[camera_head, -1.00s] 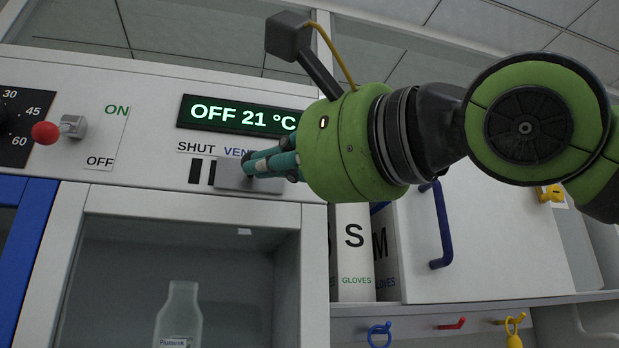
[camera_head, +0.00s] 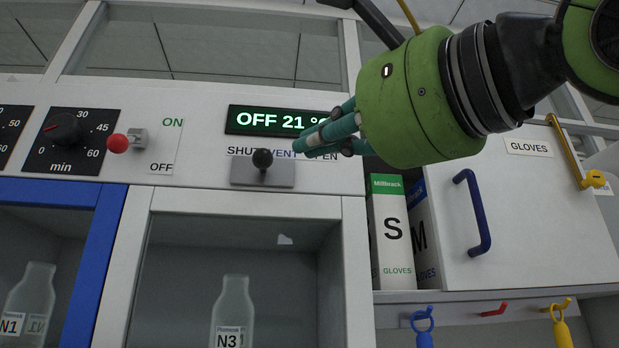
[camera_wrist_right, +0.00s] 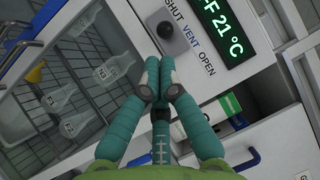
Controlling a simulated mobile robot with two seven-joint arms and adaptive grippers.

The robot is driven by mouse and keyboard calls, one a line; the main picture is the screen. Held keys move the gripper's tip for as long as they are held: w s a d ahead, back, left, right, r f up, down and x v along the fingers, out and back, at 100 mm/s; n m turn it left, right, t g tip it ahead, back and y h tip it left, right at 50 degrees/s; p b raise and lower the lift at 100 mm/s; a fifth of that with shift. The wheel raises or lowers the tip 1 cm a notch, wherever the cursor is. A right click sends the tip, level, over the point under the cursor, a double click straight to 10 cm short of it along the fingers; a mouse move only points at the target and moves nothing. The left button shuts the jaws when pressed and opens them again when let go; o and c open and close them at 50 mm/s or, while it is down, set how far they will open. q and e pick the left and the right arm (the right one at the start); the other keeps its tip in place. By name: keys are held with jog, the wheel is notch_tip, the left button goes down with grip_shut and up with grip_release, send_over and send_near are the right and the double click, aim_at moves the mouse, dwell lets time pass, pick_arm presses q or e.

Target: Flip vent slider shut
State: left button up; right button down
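The vent slider is a grey plate (camera_head: 246,174) with a black knob (camera_head: 262,159), on the white panel under the SHUT, VENT and OPEN labels. The plate sits at the left, under SHUT and part of VENT, and no dark slots show beside it. The wrist view also shows the knob (camera_wrist_right: 165,30) near the SHUT label. My right gripper (camera_head: 301,148) has teal fingers drawn together with nothing between them. It is to the right of the knob and apart from it, in front of the OPEN label. Its fingertips (camera_wrist_right: 154,80) meet in the wrist view. My left gripper is not in view.
A green display (camera_head: 270,121) reads OFF 21 with the rest covered. A red-tipped switch (camera_head: 119,143) and a timer dial (camera_head: 65,129) lie to the left. Below is a chamber with a bottle (camera_head: 233,318). Glove boxes (camera_head: 391,240) and a handled cabinet door (camera_head: 540,220) are on the right.

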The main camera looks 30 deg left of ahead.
jog(key=b+v, duration=0.2)
jog(key=v, duration=0.5)
jog(key=shift+w+f, duration=0.1)
jog(key=shift+w, duration=0.05)
jog(key=shift+f, duration=0.1)
